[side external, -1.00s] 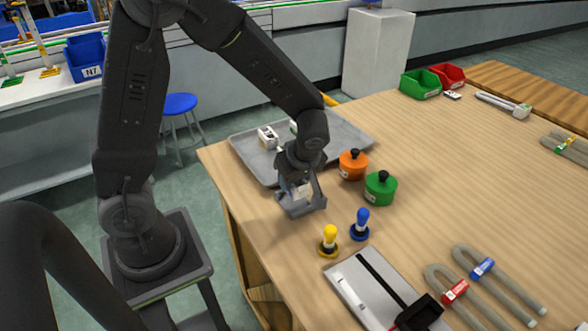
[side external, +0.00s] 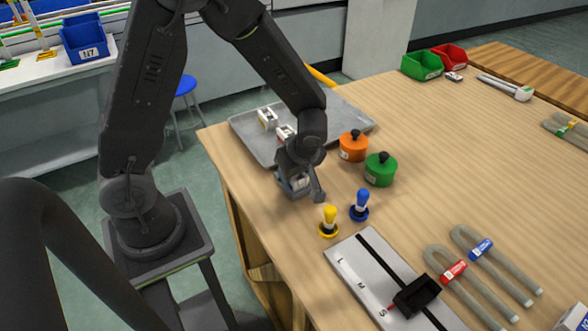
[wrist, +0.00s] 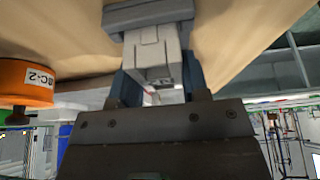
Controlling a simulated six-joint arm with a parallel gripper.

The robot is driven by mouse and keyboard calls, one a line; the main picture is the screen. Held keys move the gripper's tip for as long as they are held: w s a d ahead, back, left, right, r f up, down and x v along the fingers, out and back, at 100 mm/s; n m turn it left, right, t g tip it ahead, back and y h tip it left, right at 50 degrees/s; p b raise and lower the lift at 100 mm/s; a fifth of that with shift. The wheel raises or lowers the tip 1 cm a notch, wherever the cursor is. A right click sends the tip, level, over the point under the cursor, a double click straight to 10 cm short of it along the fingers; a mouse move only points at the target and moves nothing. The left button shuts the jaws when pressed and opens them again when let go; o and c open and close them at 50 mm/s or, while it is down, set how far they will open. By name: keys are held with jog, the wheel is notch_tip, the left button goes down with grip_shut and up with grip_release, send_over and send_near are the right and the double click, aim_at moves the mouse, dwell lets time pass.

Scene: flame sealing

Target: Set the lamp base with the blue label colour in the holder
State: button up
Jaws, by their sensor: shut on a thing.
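My gripper (side external: 297,184) is low over the near left part of the table and shut on a white lamp base (wrist: 153,55). In the wrist view the gripper (wrist: 160,84) has the base between its fingers. The base meets the grey holder (wrist: 150,13); I cannot tell whether it is fully seated. The side view shows a part of the holder (side external: 291,188) under the gripper. The held base's label colour is not clear. Two other white lamp bases, one at the left (side external: 267,117) and one with a red mark (side external: 286,132), stand on the grey tray (side external: 246,130).
An orange pot (side external: 353,148) and a green pot (side external: 380,171) stand right of the gripper. Blue (side external: 362,203) and yellow (side external: 329,219) bulbs stand in front. A grey plate with a black slider (side external: 416,297) and U-shaped tubes (side external: 462,285) lie nearer. The table's right middle is clear.

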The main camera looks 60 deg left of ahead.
jog(key=o, duration=1)
jog(key=shift+r, duration=0.1)
jog(key=v, duration=1.3)
jog(key=shift+d+r, duration=0.1)
jog(key=shift+r, duration=0.25)
jog(key=s+r+m+t+h, duration=0.1)
jog(key=s+r+m+t, duration=0.1)
jog(key=m, duration=0.4)
jog(key=s+r+m+t+h, duration=0.1)
jog(key=s+r+m+h, duration=0.1)
jog(key=s+m, duration=0.4)
jog(key=s+r+m+t+h, duration=0.1)
jog(key=s+r+m+t, duration=0.1)
jog(key=s+r+m, duration=0.2)
jog(key=shift+s+d+r+m+t+h, duration=0.3)
jog(key=shift+s+m, duration=0.05)
jog(key=shift+m, duration=0.65)
